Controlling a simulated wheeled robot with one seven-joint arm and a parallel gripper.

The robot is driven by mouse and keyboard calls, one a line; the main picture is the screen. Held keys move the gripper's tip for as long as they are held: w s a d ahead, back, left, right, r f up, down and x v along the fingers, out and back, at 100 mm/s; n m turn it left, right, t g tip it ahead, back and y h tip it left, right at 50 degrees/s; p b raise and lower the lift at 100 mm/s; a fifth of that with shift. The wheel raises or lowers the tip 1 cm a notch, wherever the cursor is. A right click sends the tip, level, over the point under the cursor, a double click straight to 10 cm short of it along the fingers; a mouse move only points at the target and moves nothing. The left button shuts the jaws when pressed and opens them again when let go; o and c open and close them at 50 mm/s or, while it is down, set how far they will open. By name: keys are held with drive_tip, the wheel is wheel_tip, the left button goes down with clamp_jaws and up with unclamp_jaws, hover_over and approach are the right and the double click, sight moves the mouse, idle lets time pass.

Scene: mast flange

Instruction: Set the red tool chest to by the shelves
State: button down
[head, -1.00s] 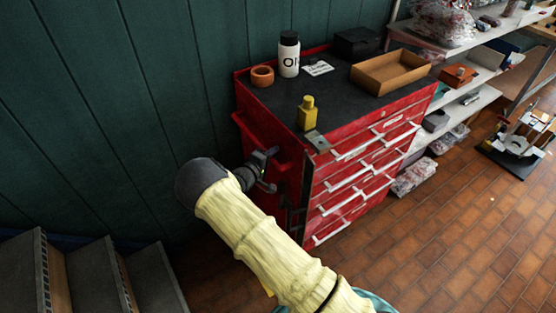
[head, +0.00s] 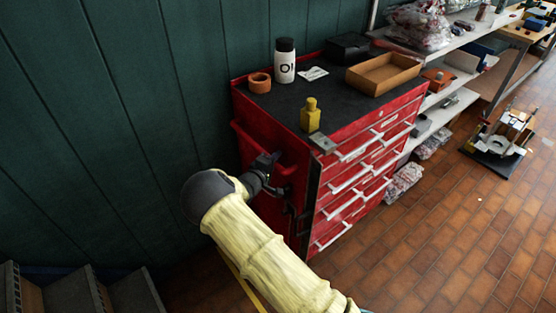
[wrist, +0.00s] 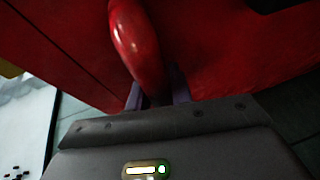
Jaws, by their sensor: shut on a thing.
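The red tool chest (head: 378,118) stands upright against the green wall, close to the shelves (head: 455,82) on its right. Its drawers with pale handles face the lower right. My gripper (head: 270,166) is at the chest's left side, shut on the red side handle. In the wrist view, the fingers of my gripper (wrist: 158,98) close around the curved red handle (wrist: 140,42), with the chest's red side (wrist: 220,45) behind it. The fingertips are partly hidden by the handle.
On the chest top are a white bottle (head: 285,62), an orange roll (head: 259,82), a yellow bottle (head: 310,114), a brown tray (head: 383,74) and a black box (head: 347,47). Steps (head: 75,295) are at lower left. A machine (head: 500,135) stands on the tiled floor (head: 440,220), otherwise mostly clear.

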drive_tip(key=c, duration=1.3)
unclamp_jaws()
drive_tip(key=shift+s+a+r, duration=0.1)
drive_tip(key=shift+a+r, duration=0.2)
drive_tip(key=shift+o, duration=0.2)
drive_tip(key=shift+d, duration=0.15)
drive_tip(key=shift+s+f, duration=0.1)
drive_tip(key=shift+s, duration=0.25)
drive_tip(key=b+v, duration=0.2)
drive_tip(key=v, duration=1.5)
drive_tip(key=shift+a, duration=0.3)
drive_tip(key=shift+w, duration=0.1)
drive_tip(key=shift+c, duration=0.2)
